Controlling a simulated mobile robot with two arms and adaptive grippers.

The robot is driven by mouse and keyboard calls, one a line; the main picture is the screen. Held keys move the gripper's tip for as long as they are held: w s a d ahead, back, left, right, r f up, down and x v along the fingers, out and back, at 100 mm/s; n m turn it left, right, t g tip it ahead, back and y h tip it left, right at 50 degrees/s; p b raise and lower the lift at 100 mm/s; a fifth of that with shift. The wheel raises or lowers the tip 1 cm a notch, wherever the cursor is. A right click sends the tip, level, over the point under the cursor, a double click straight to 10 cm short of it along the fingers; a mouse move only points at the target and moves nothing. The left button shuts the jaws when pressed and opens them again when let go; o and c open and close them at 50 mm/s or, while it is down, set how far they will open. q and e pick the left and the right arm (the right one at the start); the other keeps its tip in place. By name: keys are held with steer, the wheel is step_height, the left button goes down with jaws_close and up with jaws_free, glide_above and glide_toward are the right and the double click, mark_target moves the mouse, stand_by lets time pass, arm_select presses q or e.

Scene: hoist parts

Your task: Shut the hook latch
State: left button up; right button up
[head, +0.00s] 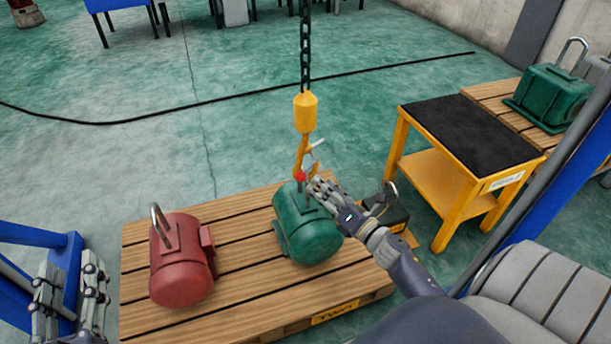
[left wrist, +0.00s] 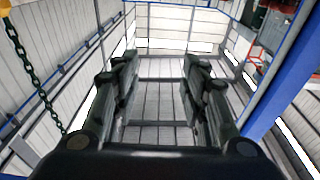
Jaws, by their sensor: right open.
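The yellow hook (head: 299,160) hangs from a yellow block (head: 305,113) on a dark chain (head: 305,50). Its silver latch (head: 314,150) sticks out to the right of the hook, away from it at an angle. A red knob (head: 301,177) shows low on the hook. The hook is just above the green motor (head: 310,238); whether the motor's lifting eye sits inside it is hard to tell. My right gripper (head: 316,186) is open beside the hook's lower right, with fingertips close to the latch. My left gripper (head: 68,290) is open and empty at lower left; its parted fingers show in the left wrist view (left wrist: 160,85).
A red motor (head: 181,270) with a lifting eye stands on the same wooden pallet (head: 240,325). A yellow cart (head: 450,190) with a black top is at right. Another green motor (head: 550,97) sits on a pallet behind it.

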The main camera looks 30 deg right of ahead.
mark_target(305, 172)
arm_select(q)
step_height(305, 172, up, 6)
steer(key=s+t+h+b, duration=0.1)
steer(key=t, duration=0.2)
steer(key=shift+s+d+t, duration=0.25)
steer(key=shift+s+t, duration=0.1)
steer(key=shift+t, duration=0.05)
arm_select(e)
steer(key=shift+w+a+f, duration=0.1)
steer(key=shift+w+a, duration=0.05)
steer(key=shift+w, duration=4.15)
arm_select(q)
steer(key=shift+r, duration=0.1)
arm_select(e)
jaws_close()
